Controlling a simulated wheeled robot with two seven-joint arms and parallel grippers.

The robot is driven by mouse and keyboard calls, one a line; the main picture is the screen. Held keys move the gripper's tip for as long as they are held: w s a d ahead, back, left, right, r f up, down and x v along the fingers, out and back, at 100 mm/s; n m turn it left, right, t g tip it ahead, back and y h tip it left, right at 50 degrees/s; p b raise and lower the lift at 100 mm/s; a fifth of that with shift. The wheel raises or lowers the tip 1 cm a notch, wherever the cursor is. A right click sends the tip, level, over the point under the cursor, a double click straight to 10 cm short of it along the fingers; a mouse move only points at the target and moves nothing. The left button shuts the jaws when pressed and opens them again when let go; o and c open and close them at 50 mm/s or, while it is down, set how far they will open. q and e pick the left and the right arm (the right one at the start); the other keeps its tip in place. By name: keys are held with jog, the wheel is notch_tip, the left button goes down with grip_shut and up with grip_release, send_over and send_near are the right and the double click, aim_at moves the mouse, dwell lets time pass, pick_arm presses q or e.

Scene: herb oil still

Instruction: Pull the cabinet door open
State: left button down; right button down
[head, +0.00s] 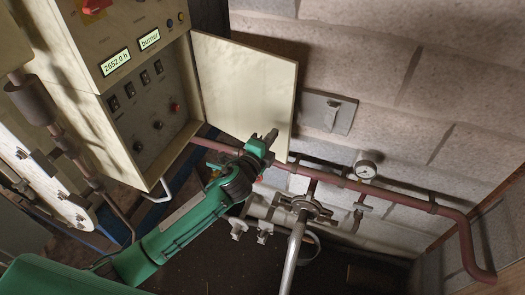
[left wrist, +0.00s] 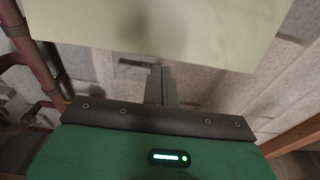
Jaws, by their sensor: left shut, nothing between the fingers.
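The cream cabinet (head: 90,130) stands at the left of the head view. Its door (head: 240,85) stands swung out wide to the right, so the dark inner panel (head: 150,105) with switches and knobs is uncovered. My left gripper (head: 268,140) is in front of the door's lower right part in the head view. In the left wrist view the shut, empty fingers (left wrist: 159,80) point towards the pale door panel (left wrist: 170,25), close to its edge. I cannot tell whether they touch it. My right gripper does not show.
A red pipe (head: 390,188) with a gauge (head: 366,165) runs along the block wall. A grey valve wheel (head: 305,207) stands right of my left arm. A grey wall box (head: 328,111) sits beyond the door. A pale curved bar (head: 160,190) projects below the cabinet.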

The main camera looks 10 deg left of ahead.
pick_arm(q)
jog(key=s+a+f+n+g+y, duration=0.25)
jog(key=s+a+f, duration=0.2)
jog(key=f, duration=0.95)
jog(key=s+a+f+n+g+y+b, duration=0.1)
jog(key=s+a+f+n+g, duration=0.4)
jog(key=f, duration=1)
jog(key=s+a+f+n+g+y, duration=0.1)
jog(key=s+a+f+n, duration=0.4)
jog(key=f, duration=0.9)
jog(key=s+a+f+n+g+y, duration=0.1)
jog(key=s+f+g, duration=0.1)
jog(key=s+f, duration=0.7)
jog(key=s+a+f+n+g, duration=0.15)
jog(key=s+f, duration=0.45)
jog(key=s, duration=0.6)
jog(key=s+f+n+g, duration=0.2)
jog(key=s+f, duration=0.1)
jog(key=s, duration=0.8)
jog(key=s+f+n+g, duration=0.2)
jog(key=s+f, duration=0.2)
jog(key=s, duration=0.6)
jog(key=shift+s+d, duration=0.35)
jog(key=shift+s, duration=0.05)
